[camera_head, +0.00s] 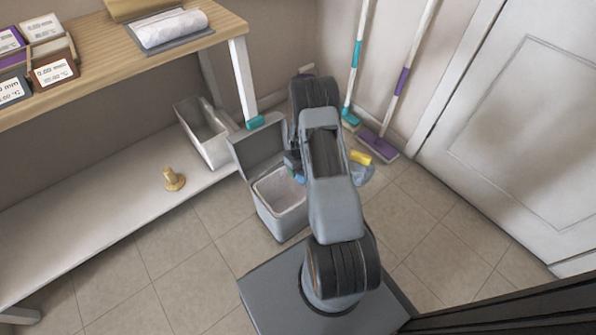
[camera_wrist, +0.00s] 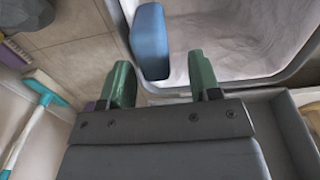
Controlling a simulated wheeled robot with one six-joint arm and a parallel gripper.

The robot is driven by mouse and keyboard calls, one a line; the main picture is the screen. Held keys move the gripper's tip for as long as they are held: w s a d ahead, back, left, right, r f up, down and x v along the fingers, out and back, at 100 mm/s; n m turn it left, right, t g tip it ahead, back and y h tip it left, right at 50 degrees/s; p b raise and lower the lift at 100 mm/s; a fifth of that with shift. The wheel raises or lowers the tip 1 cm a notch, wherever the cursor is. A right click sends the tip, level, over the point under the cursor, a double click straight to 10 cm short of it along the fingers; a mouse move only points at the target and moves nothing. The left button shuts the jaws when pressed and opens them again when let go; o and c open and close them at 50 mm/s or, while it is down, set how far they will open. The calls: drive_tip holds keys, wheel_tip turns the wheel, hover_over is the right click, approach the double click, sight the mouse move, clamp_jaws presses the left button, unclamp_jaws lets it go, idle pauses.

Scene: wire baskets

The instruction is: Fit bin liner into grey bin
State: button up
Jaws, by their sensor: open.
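The grey bin (camera_head: 279,221) stands on the floor with its lid (camera_head: 258,146) open. It also shows at the upper right of the wrist view, where its rim (camera_wrist: 270,84) is close. The white liner (camera_head: 283,192) is inside the bin and covers the inner walls, wrinkled in the wrist view (camera_wrist: 235,38). My gripper (camera_wrist: 160,80) is open, its two green fingers apart beside the rim. A blue block (camera_wrist: 150,40) shows just beyond the fingers, over the rim; I cannot tell whether it touches. My arm partly hides the gripper in the head view.
Mops (camera_head: 376,145) lean at the back wall. A yellow sponge (camera_head: 360,157) lies right of my arm. The right floor is clear.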

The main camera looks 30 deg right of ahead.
drive_tip(key=s+a+r+p, duration=0.1)
drive_tip(key=a+r, duration=0.2)
drive_tip(key=r, duration=0.6)
drive_tip(key=s+a+r+t+p, duration=0.1)
drive_tip(key=a+r, duration=0.1)
drive_tip(key=r, duration=0.7)
drive_tip(key=s+a+r+p, duration=0.1)
drive_tip(key=a+r, duration=0.2)
drive_tip(key=r, duration=0.6)
drive_tip(key=s+a+r+t, duration=0.1)
drive_tip(key=s+a+r, duration=0.3)
drive_tip(key=s, duration=0.3)
drive_tip(key=s+a+r+m, duration=0.1)
drive_tip(key=s+a+r, duration=0.4)
drive_tip(key=s+r, duration=0.2)
drive_tip(key=shift+s+a+r+t, duration=0.25)
drive_tip(key=shift+s+t, duration=0.15)
drive_tip(key=shift+s, duration=0.1)
